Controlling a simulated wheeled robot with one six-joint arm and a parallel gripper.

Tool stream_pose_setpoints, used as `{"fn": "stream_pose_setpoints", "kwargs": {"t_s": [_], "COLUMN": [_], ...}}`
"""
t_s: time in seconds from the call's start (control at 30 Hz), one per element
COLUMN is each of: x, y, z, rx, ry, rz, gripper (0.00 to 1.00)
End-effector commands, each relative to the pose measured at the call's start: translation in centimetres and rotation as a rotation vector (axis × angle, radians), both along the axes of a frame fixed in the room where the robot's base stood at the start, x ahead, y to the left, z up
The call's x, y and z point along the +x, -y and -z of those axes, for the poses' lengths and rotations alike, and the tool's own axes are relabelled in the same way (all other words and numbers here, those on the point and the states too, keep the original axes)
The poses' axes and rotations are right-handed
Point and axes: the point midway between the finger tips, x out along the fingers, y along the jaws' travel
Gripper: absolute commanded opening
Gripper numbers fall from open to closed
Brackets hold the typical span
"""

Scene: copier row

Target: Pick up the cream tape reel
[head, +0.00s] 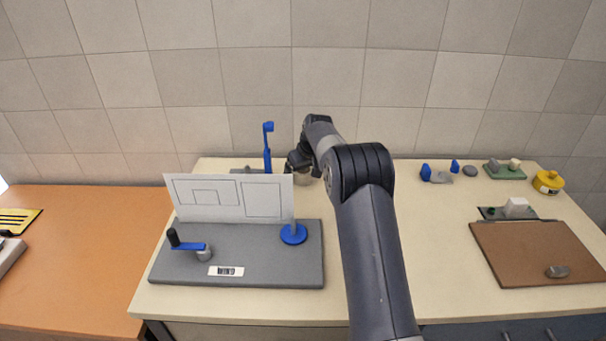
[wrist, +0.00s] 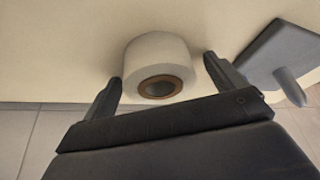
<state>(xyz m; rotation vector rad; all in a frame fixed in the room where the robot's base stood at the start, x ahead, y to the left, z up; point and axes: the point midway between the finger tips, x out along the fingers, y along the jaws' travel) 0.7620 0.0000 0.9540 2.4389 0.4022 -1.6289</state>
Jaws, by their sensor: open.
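The cream tape reel (wrist: 157,52) stands on the pale tabletop in the wrist view, with its brown-rimmed core facing my gripper. My gripper (wrist: 162,88) is open, one finger on each side of the reel, with a small gap visible on the right. Whether the left finger touches the reel is unclear. In the head view my gripper (head: 299,164) is at the back of the table, behind the white panel. There the reel (head: 304,180) shows only as a small pale patch, mostly hidden by my gripper and arm.
A grey base with a blue post (head: 267,147) stands just left of my gripper. The white panel (head: 228,199) rises from a grey board (head: 240,274) in front. A brown clipboard (head: 540,252), a yellow container (head: 548,182) and small blocks lie right. The tiled wall is close behind.

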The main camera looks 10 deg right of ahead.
Motion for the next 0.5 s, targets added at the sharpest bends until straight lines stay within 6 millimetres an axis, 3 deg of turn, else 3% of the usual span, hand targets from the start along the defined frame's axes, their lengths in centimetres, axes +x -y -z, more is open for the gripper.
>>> {"fn": "stream_pose_setpoints", "kwargs": {"t_s": [0.07, 0.5], "x": [-0.01, -0.03], "y": [-0.01, 0.0], "z": [-0.01, -0.03], "rx": [0.0, 0.0], "ry": [0.0, -0.001], "rz": [0.0, 0.0], "gripper": [0.91, 0.55]}}
